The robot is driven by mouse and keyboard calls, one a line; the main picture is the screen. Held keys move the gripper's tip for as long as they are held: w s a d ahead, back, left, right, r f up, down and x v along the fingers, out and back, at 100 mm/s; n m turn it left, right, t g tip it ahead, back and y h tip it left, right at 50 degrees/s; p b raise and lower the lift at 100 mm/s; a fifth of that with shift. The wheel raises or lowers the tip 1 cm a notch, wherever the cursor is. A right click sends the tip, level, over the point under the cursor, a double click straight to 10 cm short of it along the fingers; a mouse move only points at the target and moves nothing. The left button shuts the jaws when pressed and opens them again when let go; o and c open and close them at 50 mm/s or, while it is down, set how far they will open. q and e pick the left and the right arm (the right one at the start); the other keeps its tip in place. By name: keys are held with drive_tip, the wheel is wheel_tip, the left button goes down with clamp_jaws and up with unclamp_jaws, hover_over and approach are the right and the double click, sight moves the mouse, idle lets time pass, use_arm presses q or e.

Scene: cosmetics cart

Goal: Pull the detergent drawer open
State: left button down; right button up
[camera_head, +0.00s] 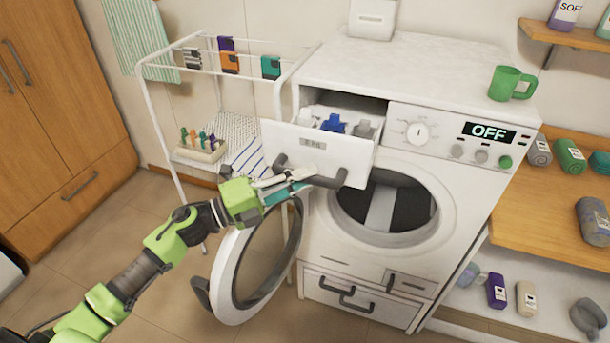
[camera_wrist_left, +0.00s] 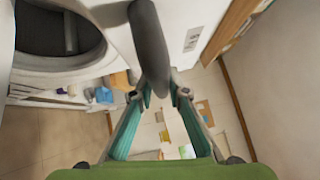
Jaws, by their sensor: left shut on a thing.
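The detergent drawer (camera_head: 268,132) juts out from the upper left of the white washing machine (camera_head: 340,225). Blue and grey parts show inside it. Its dark grey bar handle (camera_head: 345,185) runs across the drawer front; it also shows in the left wrist view (camera_wrist_left: 148,40). My left gripper (camera_head: 305,178) is at the handle, with its fingers closed around the bar. In the left wrist view, the fingertips of my left gripper (camera_wrist_left: 160,88) meet at the lower end of the visible bar. The fingers hide part of the handle in the head view. My right gripper is not in view.
The round washer door (camera_head: 228,262) hangs open below my left gripper. A white drying rack (camera_head: 160,115) with clips stands at the left. A green mug (camera_head: 505,83) stands on the machine top. Wooden shelves (camera_head: 555,205) with bottles are at the right.

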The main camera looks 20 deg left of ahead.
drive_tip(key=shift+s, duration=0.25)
use_arm(q)
drive_tip(key=c, duration=1.9)
unclamp_jaws()
drive_tip(key=shift+a, duration=0.1)
drive_tip(key=v, duration=1.2)
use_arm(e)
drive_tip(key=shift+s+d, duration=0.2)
